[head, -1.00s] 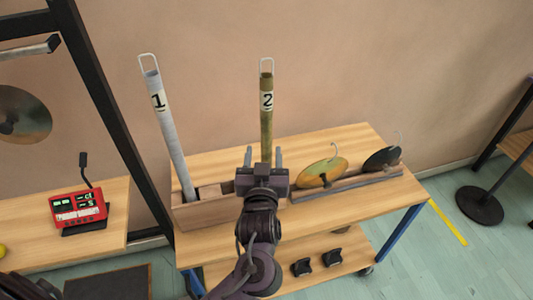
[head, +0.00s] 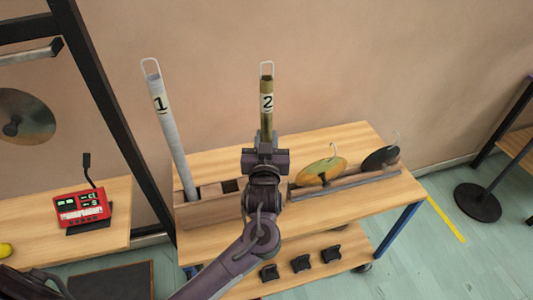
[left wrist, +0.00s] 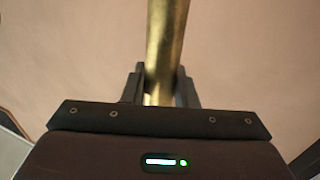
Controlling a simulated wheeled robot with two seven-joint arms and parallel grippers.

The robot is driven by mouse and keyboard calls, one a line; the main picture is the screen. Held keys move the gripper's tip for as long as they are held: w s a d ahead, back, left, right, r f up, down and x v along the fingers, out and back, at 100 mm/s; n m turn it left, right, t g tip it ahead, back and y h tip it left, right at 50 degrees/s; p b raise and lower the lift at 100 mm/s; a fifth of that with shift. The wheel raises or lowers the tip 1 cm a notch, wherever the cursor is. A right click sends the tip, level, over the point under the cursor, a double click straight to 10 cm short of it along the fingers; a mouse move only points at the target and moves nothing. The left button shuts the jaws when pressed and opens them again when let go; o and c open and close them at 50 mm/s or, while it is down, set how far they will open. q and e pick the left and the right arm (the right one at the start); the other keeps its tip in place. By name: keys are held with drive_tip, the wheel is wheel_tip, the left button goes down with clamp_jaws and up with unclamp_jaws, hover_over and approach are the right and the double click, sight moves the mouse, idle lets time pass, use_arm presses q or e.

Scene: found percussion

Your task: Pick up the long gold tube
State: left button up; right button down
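The gripper's fingers have closed in on both sides of the tube. In the left wrist view the gold tube (left wrist: 165,50) runs between the two fingers (left wrist: 160,92), which appear to press against its sides. My right gripper is not in view.
A grey tube (head: 171,130) labelled "1" leans in the wooden rack (head: 212,212) to the left. Two small cymbals (head: 325,170) (head: 380,158) stand on a rail to the right. A red device (head: 82,208) sits on the left table. Black blocks (head: 301,263) lie on the lower shelf.

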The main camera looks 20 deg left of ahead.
use_arm(q)
clamp_jaws()
drive_tip(key=shift+r, duration=0.15)
